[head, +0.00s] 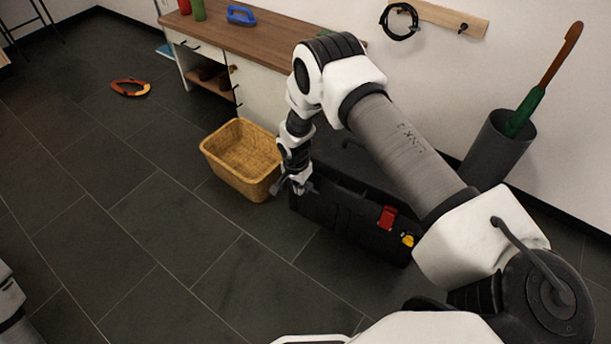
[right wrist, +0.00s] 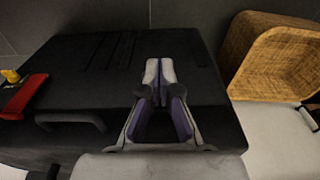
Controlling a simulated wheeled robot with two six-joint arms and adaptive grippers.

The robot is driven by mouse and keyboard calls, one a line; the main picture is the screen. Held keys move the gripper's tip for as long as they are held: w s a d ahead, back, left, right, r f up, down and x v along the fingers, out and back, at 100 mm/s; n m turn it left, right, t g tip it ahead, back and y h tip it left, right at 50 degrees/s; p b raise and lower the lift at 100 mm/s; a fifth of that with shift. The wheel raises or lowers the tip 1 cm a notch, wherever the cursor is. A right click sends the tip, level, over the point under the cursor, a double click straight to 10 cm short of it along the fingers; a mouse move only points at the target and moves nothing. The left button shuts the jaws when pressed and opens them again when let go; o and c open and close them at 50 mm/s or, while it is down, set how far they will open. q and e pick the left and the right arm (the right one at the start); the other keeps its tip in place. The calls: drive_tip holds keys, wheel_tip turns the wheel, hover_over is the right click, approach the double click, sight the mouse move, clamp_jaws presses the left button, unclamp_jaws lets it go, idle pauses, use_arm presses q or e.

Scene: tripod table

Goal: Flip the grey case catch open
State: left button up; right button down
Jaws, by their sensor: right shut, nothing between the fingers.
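A black case (head: 345,222) lies on the dark tiled floor, and it fills much of the right wrist view (right wrist: 95,75). A red catch (head: 387,217) and a yellow part (head: 407,240) sit near its right end. In the wrist view the red catch (right wrist: 23,97) and yellow part (right wrist: 11,75) are at the left. I cannot make out a grey catch; my gripper covers part of the case. My right gripper (head: 306,188) is at the case's left end, fingers together and empty (right wrist: 160,70). I cannot tell whether it touches the case. My left gripper is not in view.
A wicker basket (head: 245,158) stands just left of the case. A wood-topped cabinet (head: 255,38) is behind it. A grey bin (head: 495,150) stands by the wall at right. An orange-and-black object (head: 130,88) lies far left. Floor in front is clear.

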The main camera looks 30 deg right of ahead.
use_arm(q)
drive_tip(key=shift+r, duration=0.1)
use_arm(e)
drive_tip(key=a+f, duration=0.1)
drive_tip(key=s+a+f, duration=0.1)
drive_tip(key=f, duration=0.1)
drive_tip(key=shift+s+a+f, duration=0.1)
drive_tip(key=shift+a+f, duration=0.05)
drive_tip(key=shift+a, duration=0.2)
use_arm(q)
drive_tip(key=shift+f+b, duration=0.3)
use_arm(e)
drive_tip(key=shift+w+d, duration=0.35)
drive_tip(key=shift+d, duration=0.35)
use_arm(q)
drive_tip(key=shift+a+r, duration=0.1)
use_arm(e)
drive_tip(key=shift+a, duration=0.1)
